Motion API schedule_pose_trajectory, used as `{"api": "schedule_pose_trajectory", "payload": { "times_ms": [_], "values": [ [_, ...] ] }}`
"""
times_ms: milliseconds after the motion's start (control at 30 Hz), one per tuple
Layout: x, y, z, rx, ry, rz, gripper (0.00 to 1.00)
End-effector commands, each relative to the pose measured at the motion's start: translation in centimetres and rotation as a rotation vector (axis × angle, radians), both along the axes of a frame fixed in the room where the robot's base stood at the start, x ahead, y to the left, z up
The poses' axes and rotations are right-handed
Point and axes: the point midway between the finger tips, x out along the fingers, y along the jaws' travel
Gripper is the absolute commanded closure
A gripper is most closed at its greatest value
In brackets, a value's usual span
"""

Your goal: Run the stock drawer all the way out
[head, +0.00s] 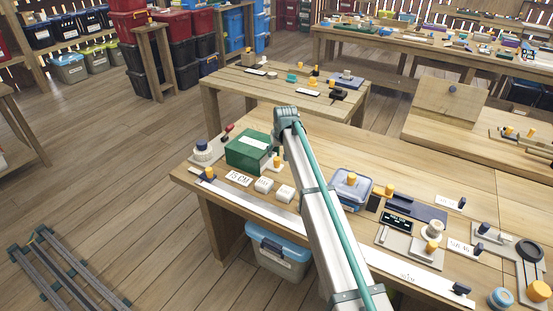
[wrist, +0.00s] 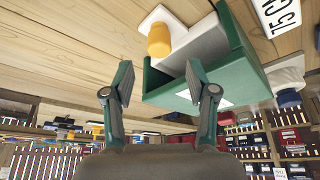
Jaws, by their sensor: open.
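The green box-shaped unit (head: 246,152) stands on the near workbench, left of my arm. I take it for the stock drawer's unit, though no handle shows clearly. In the wrist view, where the bench appears at the top, the green unit (wrist: 240,82) has a pale grey part (wrist: 208,48) between its green walls. I cannot tell how far any drawer is out. My gripper (wrist: 160,80) is open, its two dark fingers apart, with the unit's green edge beyond and between them. No grasp shows.
A yellow knob on a white base (wrist: 158,38) stands close beside the unit. The 75 CM card (head: 238,178) and small white blocks lie in front. A lidded blue bin (head: 350,187) is to the right.

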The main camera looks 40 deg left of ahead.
Motion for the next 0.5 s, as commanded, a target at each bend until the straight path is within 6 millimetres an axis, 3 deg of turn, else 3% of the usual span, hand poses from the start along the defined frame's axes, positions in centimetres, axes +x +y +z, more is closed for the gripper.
{"api": "schedule_pose_trajectory", "payload": {
  "times_ms": [300, 500],
  "values": [
    [1.4, 1.5, -4.6, -0.001, -0.001, 0.000, 0.43],
    [1.7, 1.9, -5.9, -0.001, -0.001, 0.000, 0.43]
  ]
}}
